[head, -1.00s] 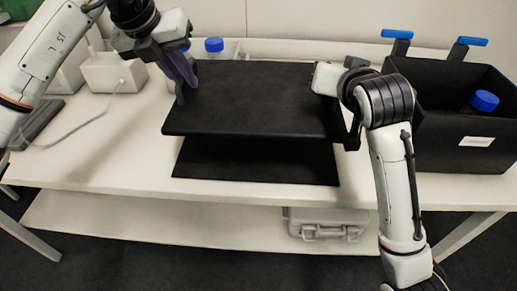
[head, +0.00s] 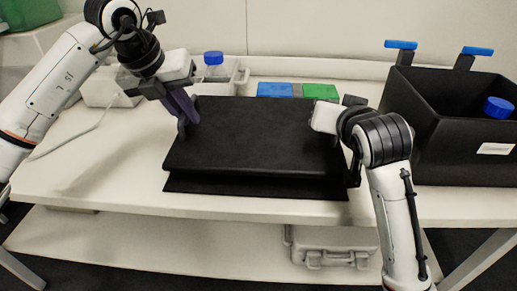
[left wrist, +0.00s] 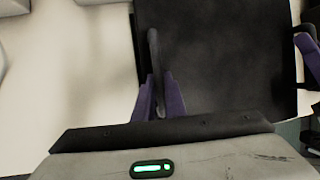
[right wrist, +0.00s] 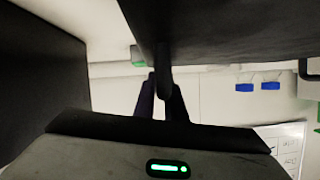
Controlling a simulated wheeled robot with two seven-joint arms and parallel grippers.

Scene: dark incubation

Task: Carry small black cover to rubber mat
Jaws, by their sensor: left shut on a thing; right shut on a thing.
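The small black cover (head: 255,135) is held level between my two grippers, over the black rubber mat (head: 255,188) on the bench. Only the mat's front strip shows; the cover hides the rest, and I cannot tell whether they touch. My left gripper (head: 186,116) is shut on the cover's left-side handle, seen between purple fingers in the left wrist view (left wrist: 157,95). My right gripper (head: 353,165) is shut at the cover's right side, its fingertips partly hidden; in the right wrist view it grips a dark handle (right wrist: 164,85).
A black bin (head: 450,150) with blue-topped handles and a blue-capped bottle (head: 498,107) stands at right. Blue (head: 274,90) and green (head: 321,92) items lie behind the cover. A white rack with a blue-capped bottle (head: 214,66) stands behind my left gripper. Bench is clear at front left.

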